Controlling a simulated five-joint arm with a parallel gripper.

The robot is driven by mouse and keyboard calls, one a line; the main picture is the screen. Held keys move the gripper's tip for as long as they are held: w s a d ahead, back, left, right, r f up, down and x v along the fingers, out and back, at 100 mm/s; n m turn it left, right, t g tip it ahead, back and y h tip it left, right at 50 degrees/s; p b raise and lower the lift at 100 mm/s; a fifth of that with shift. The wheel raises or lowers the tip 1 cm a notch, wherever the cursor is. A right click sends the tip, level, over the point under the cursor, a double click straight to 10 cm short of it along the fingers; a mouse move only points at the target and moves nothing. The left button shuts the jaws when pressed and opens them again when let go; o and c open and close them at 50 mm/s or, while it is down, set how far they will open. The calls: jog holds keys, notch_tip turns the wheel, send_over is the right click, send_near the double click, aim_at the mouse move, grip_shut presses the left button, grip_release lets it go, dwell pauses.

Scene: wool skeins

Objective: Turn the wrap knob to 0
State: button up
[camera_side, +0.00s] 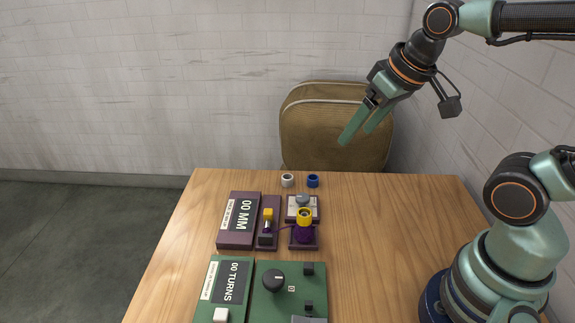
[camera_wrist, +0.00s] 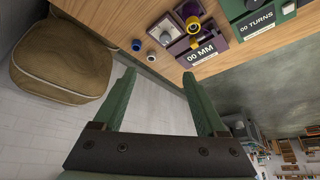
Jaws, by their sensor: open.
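A black round knob (camera_side: 273,280) stands on a green panel (camera_side: 263,306), with a light pointer mark on it and a small label to its right. I cannot read the label or the exact setting. Beside it, a green display box (camera_side: 230,285) reads "00 TURNS"; its display also shows in the wrist view (camera_wrist: 256,27). My gripper (camera_side: 357,136) is open and empty, high above the far edge of the table, well away from the knob. In the wrist view its two green fingers (camera_wrist: 159,73) are apart with nothing between them. The black knob is not clearly visible there.
A purple box (camera_side: 237,222) reads "00 MM". Near it are a yellow-topped slider (camera_side: 267,215), a yellow spool (camera_side: 305,217) and a grey knob (camera_side: 302,199). White (camera_side: 287,180) and blue (camera_side: 313,180) rings lie behind.

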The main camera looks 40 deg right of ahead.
jog(key=w+f+m+g, duration=0.3)
jog(key=w+m, duration=0.3)
jog(key=w, duration=0.1)
jog(key=m+g, duration=0.2)
jog(key=m, duration=0.5)
send_near(303, 197)
jog(key=f, duration=0.8)
jog(key=shift+w+f, duration=0.2)
jog(key=shift+f, duration=0.1)
grip_shut()
